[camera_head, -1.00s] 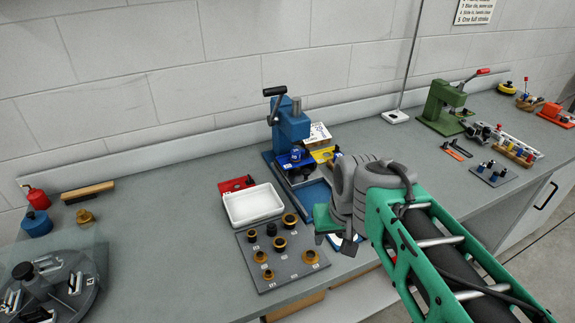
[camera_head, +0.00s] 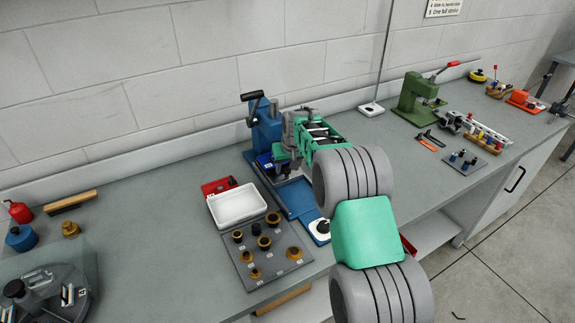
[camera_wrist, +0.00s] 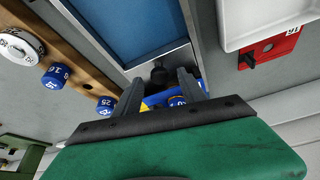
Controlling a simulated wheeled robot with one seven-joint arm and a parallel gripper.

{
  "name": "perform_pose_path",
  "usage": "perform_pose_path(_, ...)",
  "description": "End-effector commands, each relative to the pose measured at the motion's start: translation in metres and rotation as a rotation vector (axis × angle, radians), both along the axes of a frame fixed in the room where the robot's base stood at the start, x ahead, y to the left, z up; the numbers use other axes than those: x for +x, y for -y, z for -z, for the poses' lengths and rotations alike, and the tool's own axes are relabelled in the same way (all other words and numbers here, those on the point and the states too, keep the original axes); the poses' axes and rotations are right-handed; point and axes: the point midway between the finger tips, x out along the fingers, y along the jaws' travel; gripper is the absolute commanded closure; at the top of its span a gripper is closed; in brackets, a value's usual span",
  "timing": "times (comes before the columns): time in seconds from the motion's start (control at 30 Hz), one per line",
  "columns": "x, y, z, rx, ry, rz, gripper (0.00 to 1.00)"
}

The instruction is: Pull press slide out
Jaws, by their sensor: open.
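The blue arbor press (camera_head: 267,128) stands against the wall with its blue base (camera_head: 298,198) reaching toward the front of the bench. In the wrist view, a metal crossbar with a black knob (camera_wrist: 160,75), apparently the press slide's front, lies across the blue base (camera_wrist: 125,28). My gripper (camera_wrist: 161,84) is open, its two dark fingers on either side of the knob. Whether they touch it cannot be told. In the head view my gripper (camera_head: 280,160) is at the press, and my arm hides much of the slide. Blue and yellow parts show behind the fingers.
A white tray (camera_head: 237,206) and a red box (camera_head: 220,186) stand left of the press. A grey plate (camera_head: 268,255) with several bushings lies in front. In the wrist view, a wooden rack (camera_wrist: 75,57) with blue numbered pieces is at left. A green press (camera_head: 415,98) stands farther right.

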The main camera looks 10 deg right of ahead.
Motion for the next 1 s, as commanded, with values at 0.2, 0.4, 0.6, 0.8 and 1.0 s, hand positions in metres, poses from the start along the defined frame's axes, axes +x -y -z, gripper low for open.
perform_pose_path(0.2, 0.0035, -0.0003, 0.0069, 0.000, 0.002, 0.000, 0.52)
perform_pose_path(0.4, 0.0032, -0.0005, 0.0068, 0.000, 0.002, 0.000, 0.59)
perform_pose_path(0.6, 0.0031, -0.0006, 0.0066, 0.000, 0.002, 0.000, 0.75)
perform_pose_path(0.8, 0.0030, -0.0006, 0.0065, 0.000, 0.001, 0.000, 0.92)
perform_pose_path(1.0, 0.0030, -0.0007, 0.0064, 0.000, 0.001, -0.001, 1.00)
